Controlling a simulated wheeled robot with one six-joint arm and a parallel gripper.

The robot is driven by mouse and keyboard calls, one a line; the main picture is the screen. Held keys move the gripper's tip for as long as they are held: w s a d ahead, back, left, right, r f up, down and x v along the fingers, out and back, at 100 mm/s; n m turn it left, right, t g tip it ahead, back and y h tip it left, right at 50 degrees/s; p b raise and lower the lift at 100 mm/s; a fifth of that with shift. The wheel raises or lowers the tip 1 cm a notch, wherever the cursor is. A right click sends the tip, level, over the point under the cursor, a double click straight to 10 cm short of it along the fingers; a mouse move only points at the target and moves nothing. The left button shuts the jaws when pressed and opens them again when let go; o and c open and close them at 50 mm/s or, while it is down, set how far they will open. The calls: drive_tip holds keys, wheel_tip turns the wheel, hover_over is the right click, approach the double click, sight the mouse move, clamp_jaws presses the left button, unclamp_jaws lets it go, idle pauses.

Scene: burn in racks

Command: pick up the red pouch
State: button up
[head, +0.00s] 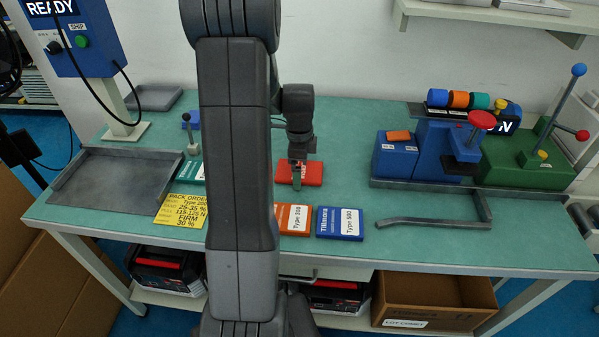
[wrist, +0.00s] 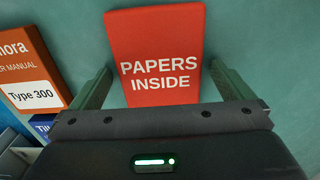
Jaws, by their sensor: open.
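The red pouch (head: 312,173) lies flat on the green bench top, behind the orange and blue booklets. In the wrist view the red pouch (wrist: 155,50) shows the white words "PAPERS INSIDE". My gripper (head: 297,182) is over the near part of the pouch and points down. In the wrist view my gripper (wrist: 162,88) is open, with one green finger on each side of the pouch's near end. The pouch lies between the fingers with small gaps. I cannot tell how high the fingertips are above the bench.
An orange Type 300 booklet (head: 293,219) and a blue Type 500 booklet (head: 340,223) lie in front of the pouch. A grey tray (head: 72,194) and a yellow order card (head: 182,210) are at the left. Blue and green machines (head: 430,150) stand at the right. Bench right of the pouch is clear.

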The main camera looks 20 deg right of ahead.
drive_tip(key=c, duration=0.9)
drive_tip(key=shift+r, duration=0.15)
